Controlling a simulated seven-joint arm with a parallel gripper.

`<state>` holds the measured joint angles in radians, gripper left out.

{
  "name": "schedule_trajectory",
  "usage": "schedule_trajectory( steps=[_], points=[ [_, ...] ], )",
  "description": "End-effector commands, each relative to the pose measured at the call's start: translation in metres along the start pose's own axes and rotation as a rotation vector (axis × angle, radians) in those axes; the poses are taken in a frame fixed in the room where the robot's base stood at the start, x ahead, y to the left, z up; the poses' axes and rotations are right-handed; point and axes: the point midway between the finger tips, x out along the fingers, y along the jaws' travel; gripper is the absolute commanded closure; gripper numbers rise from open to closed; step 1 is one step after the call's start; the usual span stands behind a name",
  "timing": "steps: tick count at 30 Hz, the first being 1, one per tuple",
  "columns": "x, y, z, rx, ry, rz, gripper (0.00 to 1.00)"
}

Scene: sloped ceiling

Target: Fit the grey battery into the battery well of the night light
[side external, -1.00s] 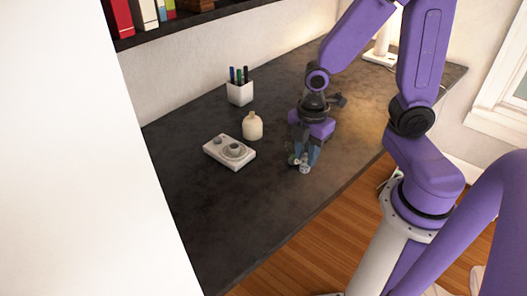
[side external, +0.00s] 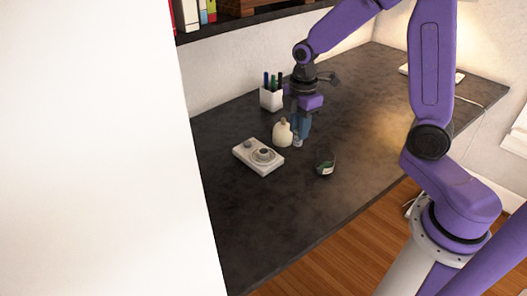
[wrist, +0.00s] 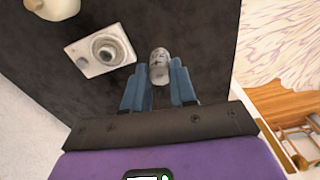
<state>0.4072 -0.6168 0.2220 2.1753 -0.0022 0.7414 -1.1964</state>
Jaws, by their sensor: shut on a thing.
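The grey battery (wrist: 159,60) is between the two blue fingertips of my gripper (wrist: 159,75), its end sticking out past them in the wrist view. In the side view my gripper (side external: 299,136) points down with the battery (side external: 298,142) at its tips, right of the night light. The night light (side external: 250,160) is a pale rectangular block lying on the desk, with a raised round ring, the battery well (side external: 264,154), and a small knob. In the wrist view the night light (wrist: 82,60) and its well (wrist: 108,47) are left of the battery, which is apart from them.
A cream bottle (side external: 283,134) stands between the night light and my gripper, very close to the gripper in the side view. A white pen cup (side external: 271,98) is behind. A dark jar with a green label (side external: 325,164) stands to the front right. The front desk (side external: 260,220) is clear.

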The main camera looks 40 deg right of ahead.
Motion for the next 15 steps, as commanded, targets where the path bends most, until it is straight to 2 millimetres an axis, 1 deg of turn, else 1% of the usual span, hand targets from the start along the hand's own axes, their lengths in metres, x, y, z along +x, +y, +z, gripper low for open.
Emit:
schedule_trajectory(
  steps=[14,15],
  points=[
    [0.039,0.082,-0.015,0.000,0.000,0.000,1.00],
    [0.044,0.086,-0.016,0.001,-0.001,-0.002,1.00]
  ],
)
